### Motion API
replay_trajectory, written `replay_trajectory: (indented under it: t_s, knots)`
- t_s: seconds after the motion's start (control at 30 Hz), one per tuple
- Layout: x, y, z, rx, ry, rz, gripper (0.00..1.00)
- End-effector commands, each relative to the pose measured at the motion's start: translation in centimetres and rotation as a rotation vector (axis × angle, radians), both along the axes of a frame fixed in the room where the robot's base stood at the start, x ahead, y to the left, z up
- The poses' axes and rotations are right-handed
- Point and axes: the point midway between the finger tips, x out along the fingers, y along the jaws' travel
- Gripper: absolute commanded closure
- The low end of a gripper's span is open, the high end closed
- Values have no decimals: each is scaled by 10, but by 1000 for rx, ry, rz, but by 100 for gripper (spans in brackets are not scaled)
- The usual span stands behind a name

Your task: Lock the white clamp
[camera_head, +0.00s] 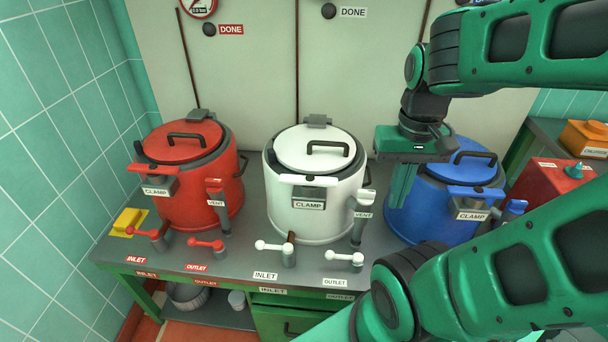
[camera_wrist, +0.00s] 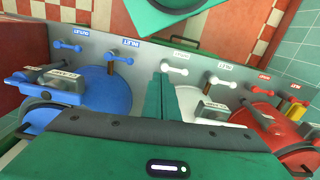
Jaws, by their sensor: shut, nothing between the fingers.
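The white kettle (camera_head: 300,220) stands in the middle of the bench with its lid (camera_head: 310,148) down. Its white clamp (camera_head: 300,180) is a pale bar with a grey block at the front rim, above a CLAMP label (camera_head: 308,204). I cannot tell whether it is locked. In the wrist view the grey clamp block (camera_wrist: 212,110) shows right of my fingers, with part of the kettle hidden. My gripper (camera_head: 400,204) is shut and empty, pointing down to the right of the white kettle, in front of the blue one, apart from the clamp. Its fingers (camera_wrist: 172,84) show in the wrist view.
The red kettle (camera_head: 190,205) stands left and the blue kettle (camera_head: 425,215) right, partly behind my gripper. The white vent lever (camera_head: 362,205) stands between clamp and gripper. White inlet (camera_head: 275,247) and outlet (camera_head: 345,258) valve handles line the bench front.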

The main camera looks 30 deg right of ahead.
Motion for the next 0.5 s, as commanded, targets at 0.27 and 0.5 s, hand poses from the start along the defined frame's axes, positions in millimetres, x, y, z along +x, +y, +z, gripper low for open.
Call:
replay_trajectory:
  t_s: [0.27, 0.5]
  knots:
    - [45, 2, 23, 9, 8, -26, 100]
    - [118, 12, 44, 34, 45, -51, 100]
